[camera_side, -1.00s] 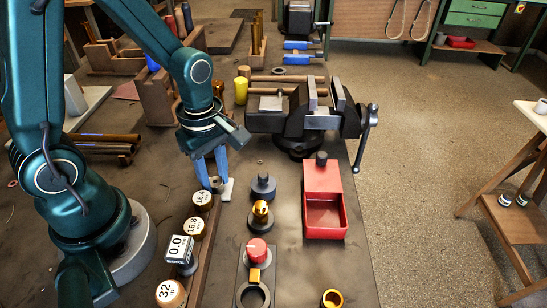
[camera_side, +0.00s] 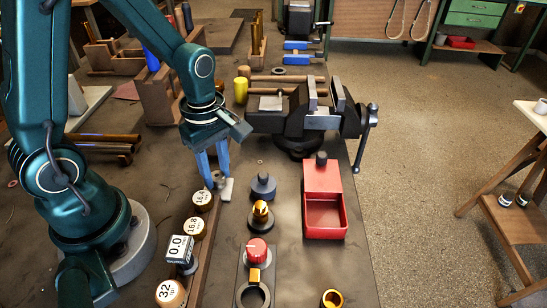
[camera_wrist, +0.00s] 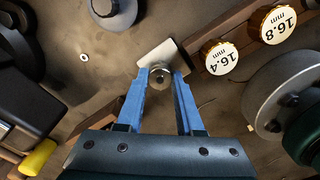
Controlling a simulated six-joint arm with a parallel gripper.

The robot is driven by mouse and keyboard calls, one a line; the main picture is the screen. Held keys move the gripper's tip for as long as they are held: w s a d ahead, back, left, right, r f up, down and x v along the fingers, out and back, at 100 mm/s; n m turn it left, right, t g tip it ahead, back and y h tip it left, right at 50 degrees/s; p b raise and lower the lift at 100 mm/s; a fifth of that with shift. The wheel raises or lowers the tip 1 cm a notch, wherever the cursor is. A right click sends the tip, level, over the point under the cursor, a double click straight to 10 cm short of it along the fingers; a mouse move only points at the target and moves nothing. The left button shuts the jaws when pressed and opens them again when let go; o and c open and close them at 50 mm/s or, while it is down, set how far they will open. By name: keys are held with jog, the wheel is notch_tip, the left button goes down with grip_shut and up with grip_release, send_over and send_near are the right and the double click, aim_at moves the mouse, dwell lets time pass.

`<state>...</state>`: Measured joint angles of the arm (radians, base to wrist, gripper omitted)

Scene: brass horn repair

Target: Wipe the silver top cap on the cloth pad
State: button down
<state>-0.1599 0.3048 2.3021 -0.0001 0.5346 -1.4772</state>
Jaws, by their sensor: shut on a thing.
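My gripper (camera_side: 219,180) has blue fingers and is shut on the silver top cap (camera_wrist: 159,79), a small round metal piece with a dark hole in its middle. In the side view the fingers largely hide the cap. The pale cloth pad (camera_side: 228,191) lies flat on the bench at the fingertips. In the wrist view the pad (camera_wrist: 163,54) shows just beyond and under the cap. The cap is at or very close to the pad's surface; I cannot tell whether they touch.
Brass gauges marked 16.4 (camera_side: 202,198) and 16.8 (camera_side: 194,226) stand on a wooden strip near the pad. A dark round piece (camera_side: 263,186) and an open red box (camera_side: 324,215) are to the right. A bench vise (camera_side: 300,125) stands behind.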

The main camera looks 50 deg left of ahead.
jog(key=shift+s+d, duration=0.6)
jog(key=shift+s, duration=0.05)
jog(key=shift+w+a, duration=0.35)
jog(key=shift+w, duration=0.05)
jog(key=shift+r, duration=2.5)
